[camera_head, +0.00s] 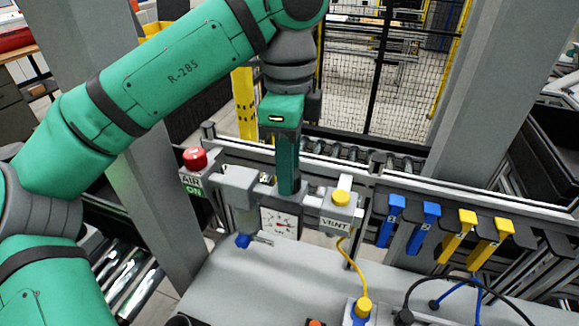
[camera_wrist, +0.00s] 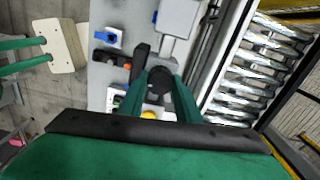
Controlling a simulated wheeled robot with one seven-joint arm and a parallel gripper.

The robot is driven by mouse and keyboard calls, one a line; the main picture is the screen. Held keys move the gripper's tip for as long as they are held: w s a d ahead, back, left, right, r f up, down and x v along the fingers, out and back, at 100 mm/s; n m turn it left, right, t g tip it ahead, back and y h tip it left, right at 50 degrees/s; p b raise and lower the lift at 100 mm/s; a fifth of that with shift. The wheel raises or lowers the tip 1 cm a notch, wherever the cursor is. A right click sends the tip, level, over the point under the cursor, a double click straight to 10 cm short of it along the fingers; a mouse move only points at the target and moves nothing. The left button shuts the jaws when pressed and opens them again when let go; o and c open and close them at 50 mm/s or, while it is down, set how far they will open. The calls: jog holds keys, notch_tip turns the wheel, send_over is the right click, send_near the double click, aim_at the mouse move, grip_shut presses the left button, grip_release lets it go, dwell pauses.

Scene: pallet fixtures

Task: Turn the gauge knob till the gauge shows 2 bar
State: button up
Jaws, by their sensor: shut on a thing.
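My gripper (camera_head: 288,190) points down over the regulator unit on the rail, with its fingers just behind the gauge. In the wrist view the dark round gauge knob (camera_wrist: 160,80) sits between the two green fingers, and my gripper (camera_wrist: 160,88) is shut on it. The fingers hide the knob in the head view. The white square gauge (camera_head: 279,222) faces forward below the fingers, with dark marks and a red needle. Its reading is too small to tell.
A red button (camera_head: 195,159) with an AIR ON label stands left of the gauge. A yellow-topped VENT box (camera_head: 340,197) is close on the right. Blue handles (camera_head: 424,227) and yellow handles (camera_head: 457,236) hang farther right. A grey tabletop (camera_head: 260,285) lies in front.

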jog(key=n, duration=0.4)
jog(key=shift+n, duration=0.3)
jog(key=n, duration=0.5)
jog(key=shift+n, duration=0.3)
jog(key=n, duration=0.9)
jog(key=shift+n, duration=0.3)
jog(key=shift+r, duration=0.1)
jog(key=o, duration=1.1)
jog(key=shift+s, duration=0.1)
jog(key=shift+c, duration=0.2)
